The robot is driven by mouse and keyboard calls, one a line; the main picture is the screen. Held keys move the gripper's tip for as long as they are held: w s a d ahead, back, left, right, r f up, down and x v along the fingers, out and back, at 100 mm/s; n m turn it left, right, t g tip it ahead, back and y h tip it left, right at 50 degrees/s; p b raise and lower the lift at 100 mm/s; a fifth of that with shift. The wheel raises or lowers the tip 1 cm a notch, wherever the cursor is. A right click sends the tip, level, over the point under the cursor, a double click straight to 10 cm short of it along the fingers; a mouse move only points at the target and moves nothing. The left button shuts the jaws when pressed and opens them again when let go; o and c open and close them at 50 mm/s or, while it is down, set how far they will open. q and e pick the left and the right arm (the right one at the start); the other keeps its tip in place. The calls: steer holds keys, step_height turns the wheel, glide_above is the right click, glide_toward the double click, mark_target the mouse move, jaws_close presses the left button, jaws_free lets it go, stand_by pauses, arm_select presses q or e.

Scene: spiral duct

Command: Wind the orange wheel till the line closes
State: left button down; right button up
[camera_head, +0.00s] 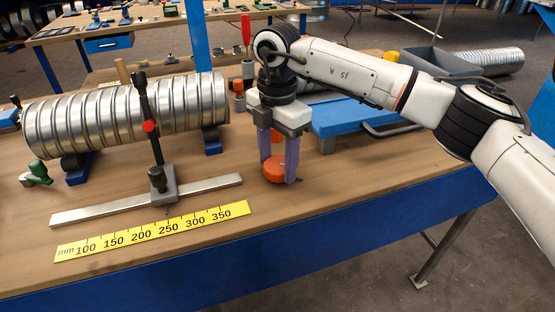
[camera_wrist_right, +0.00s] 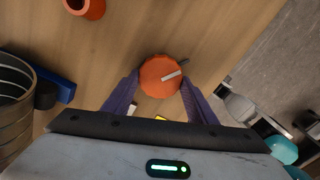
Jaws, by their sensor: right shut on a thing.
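The orange wheel (camera_head: 273,170) is a round knob low on the wooden bench, right of the steel rail. In the right wrist view the wheel (camera_wrist_right: 154,72) bears a pale bar across part of its top. A short dark mark (camera_wrist_right: 184,62) sits at its rim, a little off the bar's outer end. My right gripper (camera_head: 278,174) points down, its purple fingers on either side of the wheel. It is shut on the wheel; the wrist view shows a fingertip at each side. My left gripper is not in view.
A ribbed spiral duct (camera_head: 105,122) lies on blue supports at left, with a dark upright clamp (camera_head: 150,125) before it. A yellow ruler (camera_head: 150,232) lies near the front edge. A blue block (camera_head: 350,116) and a grey tray (camera_head: 432,64) stand at right.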

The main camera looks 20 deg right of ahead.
mark_target(277, 165)
steer(key=shift+r, duration=0.1)
stand_by(0.3)
steer(key=o, duration=1.1)
steer(key=shift+c, duration=0.2)
step_height(277, 165, up, 10)
steer(key=shift+r+b, duration=0.15)
steer(key=shift+b, duration=0.15)
